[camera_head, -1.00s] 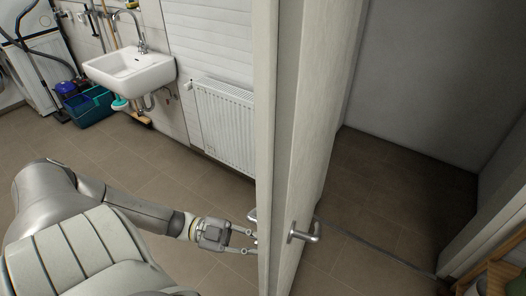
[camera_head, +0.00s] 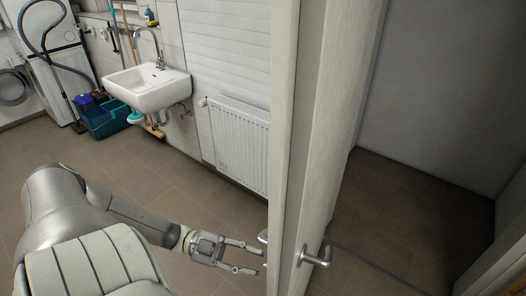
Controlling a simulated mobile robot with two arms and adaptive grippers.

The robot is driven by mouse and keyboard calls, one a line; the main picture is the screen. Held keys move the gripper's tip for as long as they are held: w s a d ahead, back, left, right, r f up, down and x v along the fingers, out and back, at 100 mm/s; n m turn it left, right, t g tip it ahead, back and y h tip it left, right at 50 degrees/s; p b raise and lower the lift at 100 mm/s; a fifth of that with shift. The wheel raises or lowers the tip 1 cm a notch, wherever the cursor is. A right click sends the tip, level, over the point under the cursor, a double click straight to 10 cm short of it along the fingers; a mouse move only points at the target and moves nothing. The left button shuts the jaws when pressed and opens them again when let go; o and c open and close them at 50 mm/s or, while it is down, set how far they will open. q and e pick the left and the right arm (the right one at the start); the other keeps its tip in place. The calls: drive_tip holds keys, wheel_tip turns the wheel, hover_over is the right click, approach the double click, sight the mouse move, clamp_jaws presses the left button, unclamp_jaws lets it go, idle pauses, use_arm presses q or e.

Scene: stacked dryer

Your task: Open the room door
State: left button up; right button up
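The white room door (camera_head: 335,130) stands ajar, seen nearly edge-on in the head view, with the doorway open to its right. One metal handle (camera_head: 316,257) is on its right face. Part of the other handle (camera_head: 262,237) shows on its left side. My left gripper (camera_head: 258,260) is just left of the door edge, fingers apart and pointing at the door near the left handle. I see nothing between the fingers; whether a fingertip touches the door I cannot tell. My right gripper is not in view.
A white radiator (camera_head: 240,145) and a sink (camera_head: 147,88) are on the wall left of the door. A teal crate (camera_head: 108,122) and a washing machine (camera_head: 14,88) stand farther left. The tiled floor between them and my arm is clear. A door frame (camera_head: 500,262) is at lower right.

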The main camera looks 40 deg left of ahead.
use_arm(q)
drive_tip(key=shift+v, duration=1.9)
